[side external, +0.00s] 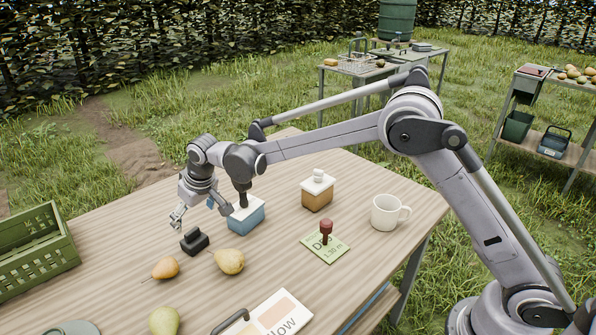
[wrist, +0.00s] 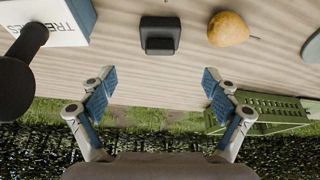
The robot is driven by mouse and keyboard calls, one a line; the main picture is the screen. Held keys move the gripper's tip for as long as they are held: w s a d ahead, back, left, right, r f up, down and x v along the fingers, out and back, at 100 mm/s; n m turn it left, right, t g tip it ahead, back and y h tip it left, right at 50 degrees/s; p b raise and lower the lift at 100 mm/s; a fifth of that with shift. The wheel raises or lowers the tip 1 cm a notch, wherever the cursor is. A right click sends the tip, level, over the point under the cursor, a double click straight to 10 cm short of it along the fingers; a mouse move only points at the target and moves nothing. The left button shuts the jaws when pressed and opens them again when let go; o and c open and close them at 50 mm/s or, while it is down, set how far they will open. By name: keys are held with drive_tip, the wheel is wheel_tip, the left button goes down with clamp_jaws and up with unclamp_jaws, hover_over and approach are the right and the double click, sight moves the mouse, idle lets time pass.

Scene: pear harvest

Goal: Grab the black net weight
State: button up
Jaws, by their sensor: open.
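The black net weight (side external: 194,240) looks like a small dark block with a raised upper part. It sits on the wooden table in front of the blue box. In the wrist view the weight (wrist: 160,36) is at the top centre, beyond my fingertips and lined up between them. My gripper (side external: 196,212) hangs above and slightly behind the weight in the side view, apart from it. In the wrist view my gripper (wrist: 158,84) is open, its two blue-padded fingers wide apart with nothing between them.
A blue box (side external: 246,218) with a white top and dark upright knob stands close right of the weight. An orange-yellow pear (side external: 165,268) and a yellow pear (side external: 230,262) lie near it. A green crate (side external: 35,250) is left. A mug (side external: 386,212) stands farther right.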

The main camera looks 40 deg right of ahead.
sight(194, 233)
drive_tip(key=x, duration=0.5)
drive_tip(key=shift+f, duration=0.1)
drive_tip(key=shift+s+x, duration=0.15)
drive_tip(key=shift+x, duration=1.25)
drive_tip(key=shift+s+x, duration=0.15)
drive_tip(key=shift+x, duration=1.2)
drive_tip(key=shift+f, duration=0.15)
drive_tip(key=c, duration=1.5)
